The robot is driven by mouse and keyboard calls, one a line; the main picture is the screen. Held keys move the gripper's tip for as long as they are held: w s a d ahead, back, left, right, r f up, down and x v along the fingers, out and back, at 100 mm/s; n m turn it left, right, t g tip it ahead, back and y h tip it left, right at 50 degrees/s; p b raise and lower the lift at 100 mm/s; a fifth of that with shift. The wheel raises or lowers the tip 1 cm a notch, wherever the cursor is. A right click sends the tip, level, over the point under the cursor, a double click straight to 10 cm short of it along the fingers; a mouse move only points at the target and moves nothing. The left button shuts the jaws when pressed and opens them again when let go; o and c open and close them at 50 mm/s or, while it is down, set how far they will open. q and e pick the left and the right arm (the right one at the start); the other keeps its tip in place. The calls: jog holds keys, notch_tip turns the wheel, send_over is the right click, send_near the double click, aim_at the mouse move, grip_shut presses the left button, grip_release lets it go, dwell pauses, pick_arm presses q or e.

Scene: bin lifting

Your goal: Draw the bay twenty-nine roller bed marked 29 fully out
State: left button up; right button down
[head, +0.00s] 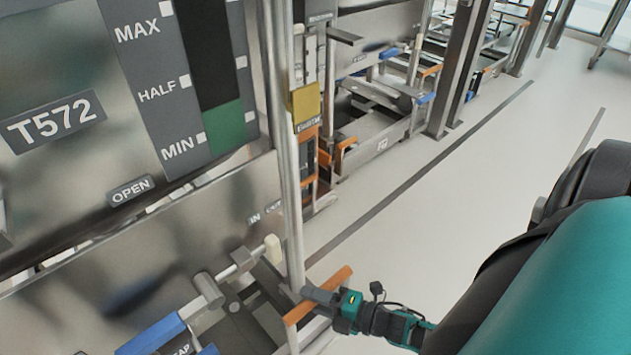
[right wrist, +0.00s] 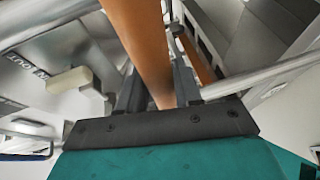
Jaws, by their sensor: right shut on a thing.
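My right gripper (head: 318,297) comes in from the lower right in the head view. It is shut on an orange bar handle (head: 338,277) at the front of a low metal roller bed frame (head: 240,325). In the right wrist view the orange handle (right wrist: 142,40) runs between the two dark fingers (right wrist: 158,90). No 29 marking is readable on this bed; its lower part is cut off by the frame edge. My left gripper is not in view.
A tall metal unit marked T572 (head: 52,122) stands at the left, with a level gauge (head: 215,90). A vertical post (head: 284,150) rises close by the gripper. More bays with orange handles (head: 345,143) line up behind. The pale floor (head: 450,190) at the right is clear.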

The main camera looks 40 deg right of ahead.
jog(key=shift+a+f, duration=0.15)
jog(key=shift+f, duration=0.2)
jog(key=c, duration=1)
grip_release()
jog(key=shift+c, duration=0.2)
jog(key=shift+o, duration=1)
jog(key=shift+r, duration=0.1)
jog(key=shift+s+d+r, duration=0.1)
jog(key=shift+s+d, duration=0.05)
jog(key=shift+d, duration=0.1)
jog(key=p+v, duration=0.2)
jog(key=v, duration=1)
jog(key=shift+s, duration=0.25)
jog(key=shift+r, duration=0.1)
